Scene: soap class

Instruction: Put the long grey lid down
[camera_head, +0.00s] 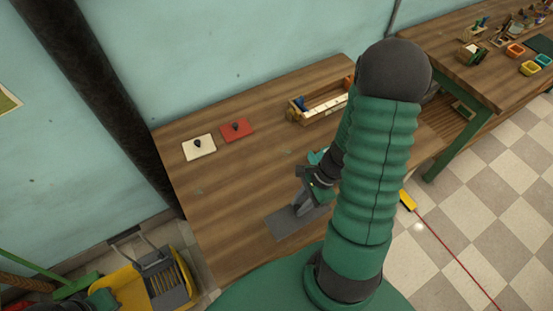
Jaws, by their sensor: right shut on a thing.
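The long grey lid (283,224) is a flat grey plate at the near part of the wooden table (230,215). My right gripper (303,205) is above the lid and shut on it, at about the middle of its visible part. The lid looks level and very close to the tabletop; I cannot tell whether it touches. My right arm hides its right end.
A white lid (199,147) and a red lid (237,130), both with dark knobs, lie at the back left. A wooden box (318,107) with white pieces stands at the back. The table's left middle is clear. Another table (480,75) is at right.

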